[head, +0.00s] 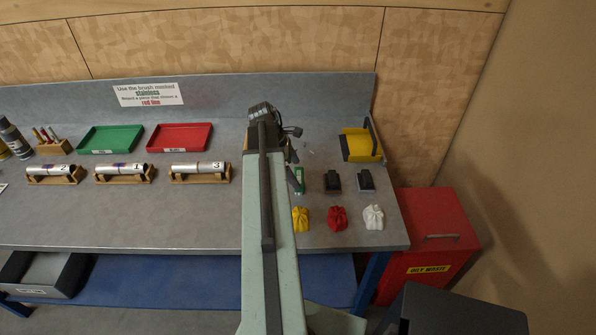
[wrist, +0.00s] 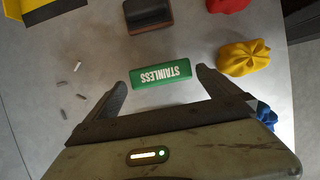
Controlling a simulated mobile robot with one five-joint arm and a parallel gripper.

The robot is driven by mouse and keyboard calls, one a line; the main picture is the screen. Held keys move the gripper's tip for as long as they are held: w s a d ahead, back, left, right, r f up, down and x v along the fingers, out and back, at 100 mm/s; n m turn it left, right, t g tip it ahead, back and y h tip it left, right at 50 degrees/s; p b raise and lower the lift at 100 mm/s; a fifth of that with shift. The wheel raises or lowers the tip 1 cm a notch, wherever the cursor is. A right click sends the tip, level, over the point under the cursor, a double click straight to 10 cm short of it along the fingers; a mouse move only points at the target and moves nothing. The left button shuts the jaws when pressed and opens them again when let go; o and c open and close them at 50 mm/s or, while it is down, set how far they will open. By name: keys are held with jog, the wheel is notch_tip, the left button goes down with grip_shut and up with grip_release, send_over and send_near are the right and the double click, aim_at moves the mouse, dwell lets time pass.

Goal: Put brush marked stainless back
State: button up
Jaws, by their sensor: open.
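The green brush marked STAINLESS (wrist: 161,76) lies on the grey bench; its lettering shows upside down in the wrist view. It also shows in the head view (head: 299,180), just right of my arm and partly hidden. My gripper (wrist: 162,84) is open, with one finger toward each end of the brush and a gap showing on both sides. In the head view my gripper (head: 291,150) is mostly hidden by my arm. Two dark brushes or blocks (head: 332,181) (head: 366,180) stand in a row to the right of the green brush.
Yellow (head: 300,219), red (head: 337,217) and white (head: 373,217) cloths lie in front of the brushes. A blue item (wrist: 266,114) is near my right finger. A yellow dustpan (head: 360,146) lies behind. Metal pieces on wooden stands (head: 200,180) and green and red trays are at left.

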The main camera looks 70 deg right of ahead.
jog(key=p+v, duration=0.5)
jog(key=v, duration=0.2)
jog(key=shift+r, duration=0.3)
jog(key=shift+w, duration=0.15)
jog(key=w+a+f+m+t, duration=0.1)
jog(key=w+a+m+t, duration=0.15)
jog(key=w+a, duration=2.1)
jog(key=w+a+m+t, duration=0.1)
jog(key=w+a, duration=0.2)
jog(key=a, duration=1.3)
jog(key=w+a+y, duration=0.1)
jog(key=w+a, duration=0.3)
jog(key=a, duration=1.2)
jog(key=shift+w+a+f+m+t+y, duration=0.2)
jog(key=shift+a+f+m+t+y, duration=0.1)
jog(key=shift+a+f+m+t, duration=0.1)
